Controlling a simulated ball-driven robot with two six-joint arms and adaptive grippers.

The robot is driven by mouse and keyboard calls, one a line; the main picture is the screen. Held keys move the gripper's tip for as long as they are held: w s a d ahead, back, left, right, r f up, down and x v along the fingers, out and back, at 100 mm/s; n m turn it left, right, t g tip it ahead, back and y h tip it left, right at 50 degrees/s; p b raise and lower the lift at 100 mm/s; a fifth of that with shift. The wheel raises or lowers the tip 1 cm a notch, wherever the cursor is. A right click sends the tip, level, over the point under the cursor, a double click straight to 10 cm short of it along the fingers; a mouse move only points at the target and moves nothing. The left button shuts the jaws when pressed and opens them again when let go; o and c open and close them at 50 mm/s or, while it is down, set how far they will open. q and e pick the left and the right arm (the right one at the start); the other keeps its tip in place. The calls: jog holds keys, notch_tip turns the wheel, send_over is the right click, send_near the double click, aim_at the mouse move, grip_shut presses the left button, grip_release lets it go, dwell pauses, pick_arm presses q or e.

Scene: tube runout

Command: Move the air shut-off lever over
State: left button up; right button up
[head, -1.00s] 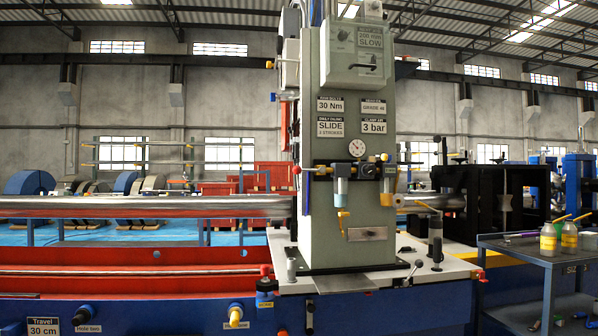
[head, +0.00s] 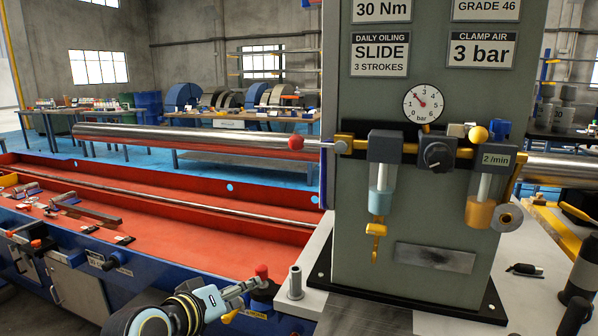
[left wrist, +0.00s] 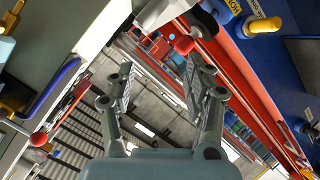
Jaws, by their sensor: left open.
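The air shut-off lever with its red ball end (head: 296,143) sticks out at the left end of the brass air line on the grey-green column. In the left wrist view the red ball (left wrist: 38,138) is at the far left, beside a blue strip. My left gripper (head: 236,290) is low in the head view, below and left of the lever and apart from it. In the left wrist view the left gripper (left wrist: 163,75) has its fingers spread with nothing between them. My right gripper is not in view.
A pressure gauge (head: 423,103) sits above the air unit with its two bowls. A second red knob (head: 262,270) is close to my left gripper, at the machine's edge. A long steel tube (head: 200,134) runs left. The space between gripper and lever looks clear.

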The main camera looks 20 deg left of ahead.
pick_arm(q)
notch_tip(320, 180, up, 12)
jog(key=w+d+t+h+p, duration=0.1)
jog(key=w+d+t, duration=0.1)
jog(key=t+h+p, duration=0.2)
jog(key=p, duration=0.1)
send_near(292, 145)
jog(key=w, duration=0.1)
jog(key=shift+n, duration=0.3)
jog(key=x, duration=1)
jog(key=shift+s+d, duration=0.1)
jog(key=shift+w+d, duration=0.1)
jog(key=shift+w, duration=0.25)
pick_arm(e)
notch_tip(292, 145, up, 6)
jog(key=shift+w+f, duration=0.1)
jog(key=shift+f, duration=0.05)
pick_arm(q)
jog(key=shift+c, duration=0.3)
jog(key=c, duration=0.9)
grip_shut()
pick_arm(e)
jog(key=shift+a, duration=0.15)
